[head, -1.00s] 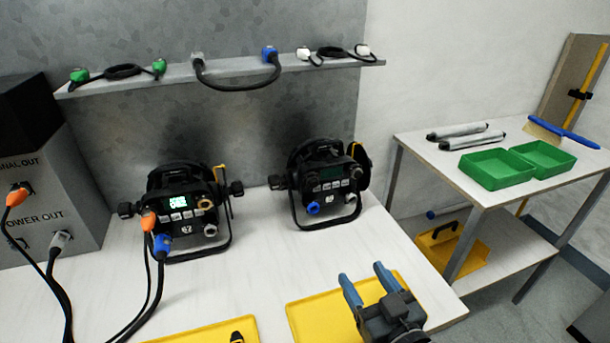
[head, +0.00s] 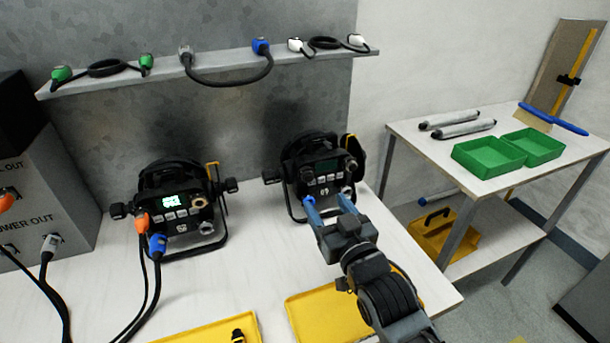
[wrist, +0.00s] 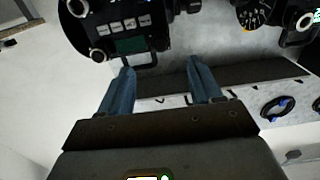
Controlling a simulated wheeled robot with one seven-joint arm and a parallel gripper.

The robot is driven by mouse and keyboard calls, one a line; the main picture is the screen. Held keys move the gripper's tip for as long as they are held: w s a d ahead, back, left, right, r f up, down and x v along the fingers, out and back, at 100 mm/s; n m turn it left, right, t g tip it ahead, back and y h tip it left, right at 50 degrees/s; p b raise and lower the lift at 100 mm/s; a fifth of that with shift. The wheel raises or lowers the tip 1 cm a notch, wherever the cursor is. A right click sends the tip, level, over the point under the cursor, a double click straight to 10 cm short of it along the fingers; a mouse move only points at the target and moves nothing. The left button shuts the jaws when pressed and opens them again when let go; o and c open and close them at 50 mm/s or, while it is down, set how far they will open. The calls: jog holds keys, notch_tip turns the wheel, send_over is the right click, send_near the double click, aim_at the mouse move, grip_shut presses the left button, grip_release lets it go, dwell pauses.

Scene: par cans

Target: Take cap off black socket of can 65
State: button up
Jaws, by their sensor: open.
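Two black par cans stand on the white bench: a left can (head: 178,205) with a lit screen and a right can (head: 318,170) with a dark screen. I cannot read which is 65. The right can carries a blue socket (head: 308,203), partly hidden by my finger, and dark round fittings beside its screen. My gripper (head: 326,204) is open and empty, in front of the right can's lower face. In the wrist view, the fingertips (wrist: 161,68) are apart below a can face (wrist: 112,28) with buttons and round fittings. I cannot tell which fitting is the capped black socket.
Orange and blue plugs with cables enter the left can. Yellow trays (head: 325,318) lie at the bench front; one holds a small black-and-yellow item (head: 237,336). A shelf (head: 200,77) with cables runs behind. Green bins (head: 490,157) stand on a side table at right.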

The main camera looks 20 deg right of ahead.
aim_at(309, 179)
jog(key=shift+w+b, duration=1.25)
jog(key=shift+w, duration=3.1)
jog(key=shift+c, duration=0.4)
grip_shut()
jog(key=shift+s, duration=0.15)
jog(key=shift+s+p, duration=1.1)
jog(key=shift+s, duration=1.75)
